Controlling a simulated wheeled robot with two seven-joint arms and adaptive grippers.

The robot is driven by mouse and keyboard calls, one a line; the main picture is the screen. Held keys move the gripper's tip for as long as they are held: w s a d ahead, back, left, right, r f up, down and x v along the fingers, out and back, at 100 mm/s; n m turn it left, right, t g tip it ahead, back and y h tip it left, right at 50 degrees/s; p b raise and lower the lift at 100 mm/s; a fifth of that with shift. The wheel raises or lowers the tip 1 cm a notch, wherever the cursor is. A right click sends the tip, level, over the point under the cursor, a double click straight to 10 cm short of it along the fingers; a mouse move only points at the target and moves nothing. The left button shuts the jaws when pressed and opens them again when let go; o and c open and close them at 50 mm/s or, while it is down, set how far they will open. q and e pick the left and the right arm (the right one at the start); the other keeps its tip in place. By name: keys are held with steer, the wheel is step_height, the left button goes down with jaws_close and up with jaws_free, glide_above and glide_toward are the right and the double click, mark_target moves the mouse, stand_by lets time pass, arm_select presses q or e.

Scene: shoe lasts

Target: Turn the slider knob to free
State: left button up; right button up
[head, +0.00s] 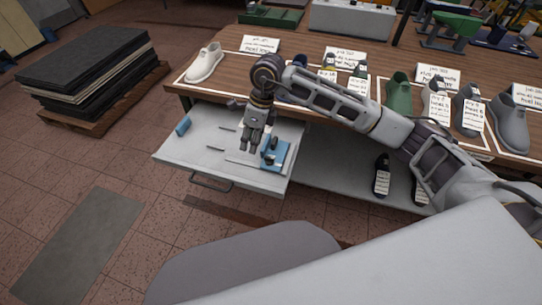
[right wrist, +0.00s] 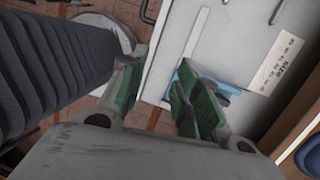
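A blue device (head: 277,153) with dark knob-like parts on top sits at the right side of the pulled-out drawer (head: 185,150). Which part is the slider knob is too small to tell. My right gripper (head: 249,150) points down over the drawer, just left of the device. In the right wrist view my right gripper (right wrist: 155,98) is open, with its green-padded fingers apart and nothing between them. The blue device (right wrist: 222,84) shows there partly hidden behind the right-hand finger. My left gripper is not in view.
A wooden table (head: 290,48) behind carries shoes, lasts and white label cards. Dark shoes (head: 382,175) stand on a lower shelf. A stack of dark sheets (head: 85,70) stands on the floor at left.

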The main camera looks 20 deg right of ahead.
mark_target(271, 158)
steer(key=w+d+h, duration=0.2)
steer(key=d+h, duration=0.1)
steer(key=d, duration=0.3)
steer(key=shift+d+r, duration=0.4)
steer(key=shift+r, duration=0.05)
steer(key=shift+f, duration=0.15)
steer(key=shift+f+p, duration=0.35)
steer(key=shift+f, duration=6.4)
jaws_close()
